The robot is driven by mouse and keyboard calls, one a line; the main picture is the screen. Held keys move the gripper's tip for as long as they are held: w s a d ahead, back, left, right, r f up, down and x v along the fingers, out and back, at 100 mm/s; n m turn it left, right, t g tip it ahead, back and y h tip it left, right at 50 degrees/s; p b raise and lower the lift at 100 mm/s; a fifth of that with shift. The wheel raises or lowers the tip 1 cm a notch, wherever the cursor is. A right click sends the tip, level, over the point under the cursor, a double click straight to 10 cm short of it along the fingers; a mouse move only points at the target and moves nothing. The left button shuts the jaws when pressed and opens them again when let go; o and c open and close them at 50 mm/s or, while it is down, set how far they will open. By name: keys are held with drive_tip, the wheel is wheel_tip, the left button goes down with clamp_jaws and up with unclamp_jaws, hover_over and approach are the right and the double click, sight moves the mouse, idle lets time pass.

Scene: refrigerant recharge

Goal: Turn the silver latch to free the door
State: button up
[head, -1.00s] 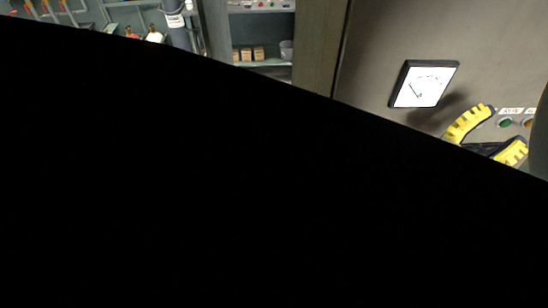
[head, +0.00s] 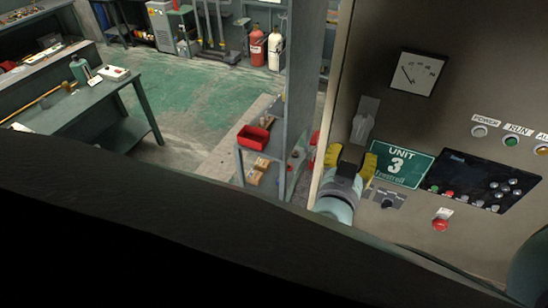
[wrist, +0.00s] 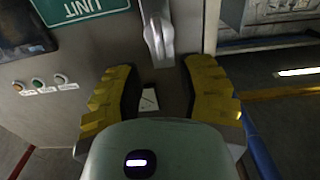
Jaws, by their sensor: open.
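The silver latch (head: 364,120) is a grey handle on the cabinet door (head: 455,90), near its left edge and left of the green UNIT 3 sign. In the wrist view the latch (wrist: 158,35) stands at top centre, just beyond the fingertips. My gripper (head: 351,158), with yellow padded fingers, is open and empty just below the latch in the head view. In the wrist view the fingers (wrist: 160,75) spread either side of the latch's line. I see no contact with the latch, and the exact depth gap is unclear.
The door carries a dial gauge (head: 418,72), the UNIT 3 sign (head: 402,164), a black keypad panel (head: 482,182), a red button (head: 440,224) and a small knob (head: 388,199). A shelf with a red bin (head: 253,137) stands left of the cabinet. Green floor (head: 190,85) is open beyond.

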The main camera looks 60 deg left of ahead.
sight(362, 130)
drive_tip(key=x, duration=0.7)
drive_tip(key=shift+w+d+r+b, duration=0.1)
drive_tip(key=shift+b, duration=0.2)
clamp_jaws()
drive_tip(key=shift+p, duration=0.35)
drive_tip(key=shift+n+p, duration=1.25)
drive_tip(key=shift+n, duration=0.15)
drive_tip(key=shift+n+p, duration=0.5)
drive_tip(key=shift+p, duration=0.05)
drive_tip(key=shift+n, duration=0.3)
drive_tip(key=shift+n+p, duration=0.4)
drive_tip(key=shift+p, duration=0.35)
drive_tip(key=shift+n+p, duration=1)
drive_tip(key=shift+p, duration=0.2)
